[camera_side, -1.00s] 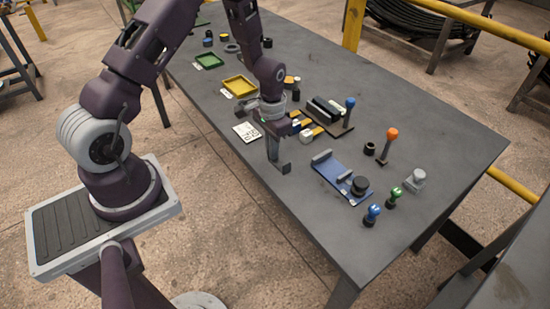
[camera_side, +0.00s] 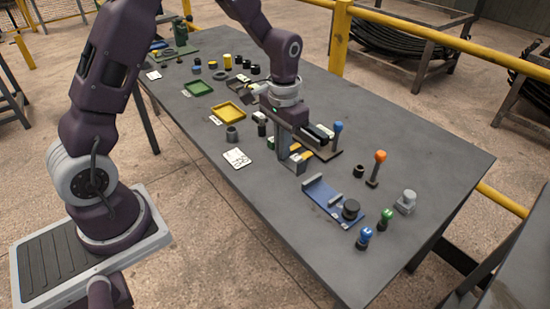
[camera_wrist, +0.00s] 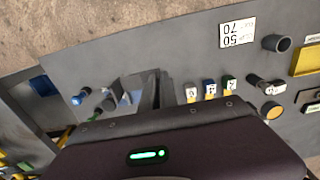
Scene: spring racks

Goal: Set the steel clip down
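My gripper (camera_side: 283,148) points down over the middle of the table, close to the row of small coloured-and-yellow blocks. Its fingers (camera_wrist: 158,92) look close together in the wrist view. A grey, foot-shaped piece (camera_side: 292,167) shows at their lower end in the side view and looks like the steel clip between them. The grip itself is mostly hidden. In the side view I cannot tell whether the piece touches the table. The blue fixture (camera_side: 322,200), with grey blocks and a black round part, lies to the lower right.
A white printed card (camera_side: 237,158) lies left of the gripper; it also shows in the wrist view (camera_wrist: 237,32). A yellow tray (camera_side: 228,113), a dark cup and a green tray (camera_side: 198,88) lie farther back. Blue- and orange-topped handles (camera_side: 380,156) stand to the right.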

